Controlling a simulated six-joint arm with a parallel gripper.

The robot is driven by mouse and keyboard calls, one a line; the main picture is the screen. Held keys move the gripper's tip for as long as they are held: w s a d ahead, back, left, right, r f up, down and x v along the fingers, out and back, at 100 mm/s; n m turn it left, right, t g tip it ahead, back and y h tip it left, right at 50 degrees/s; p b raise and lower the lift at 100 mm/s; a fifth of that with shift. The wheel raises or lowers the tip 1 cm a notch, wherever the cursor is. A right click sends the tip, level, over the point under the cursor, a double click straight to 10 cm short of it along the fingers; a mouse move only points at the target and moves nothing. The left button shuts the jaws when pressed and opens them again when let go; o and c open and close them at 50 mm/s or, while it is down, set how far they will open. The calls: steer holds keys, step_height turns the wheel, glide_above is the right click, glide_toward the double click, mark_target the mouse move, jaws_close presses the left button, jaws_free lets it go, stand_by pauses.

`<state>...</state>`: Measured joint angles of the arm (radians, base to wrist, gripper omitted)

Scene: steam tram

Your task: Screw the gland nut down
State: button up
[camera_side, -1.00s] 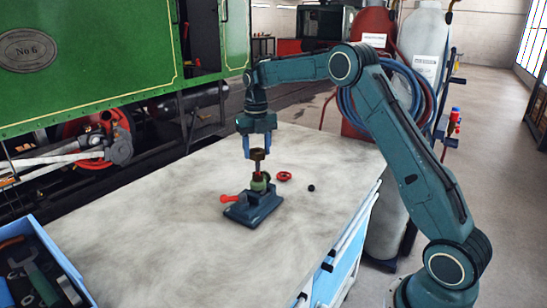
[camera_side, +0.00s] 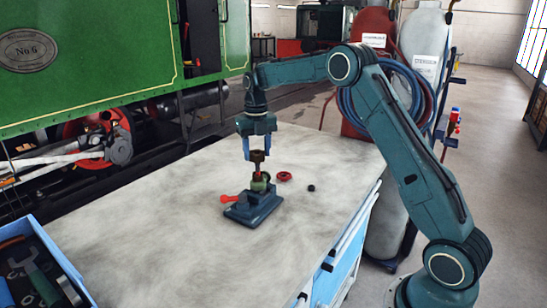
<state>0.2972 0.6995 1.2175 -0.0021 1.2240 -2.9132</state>
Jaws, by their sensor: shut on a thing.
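My gripper (camera_side: 257,148) points straight down over the middle of the workbench. Its jaws are shut on the brown gland nut (camera_side: 257,156), which sits around the upper part of an upright spindle (camera_side: 257,170). The nut appears to be above the green valve body (camera_side: 259,185), with spindle showing between them. The valve body is held in a dark blue vise (camera_side: 255,209) with a red handle (camera_side: 230,198). The nut's threads are too small to make out.
A red handwheel (camera_side: 284,176) and a small black part (camera_side: 311,188) lie right of the vise on the grey bench top (camera_side: 150,225). A blue toolbox (camera_side: 62,258) stands at the near left. The bench around the vise is otherwise clear.

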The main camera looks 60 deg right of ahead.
mark_target(258, 164)
steer(key=shift+f, duration=2.9)
stand_by(2.6)
steer(key=shift+o, duration=0.6)
steer(key=shift+c, duration=1.1)
steer(key=shift+m, duration=3)
steer(key=shift+m, duration=3)
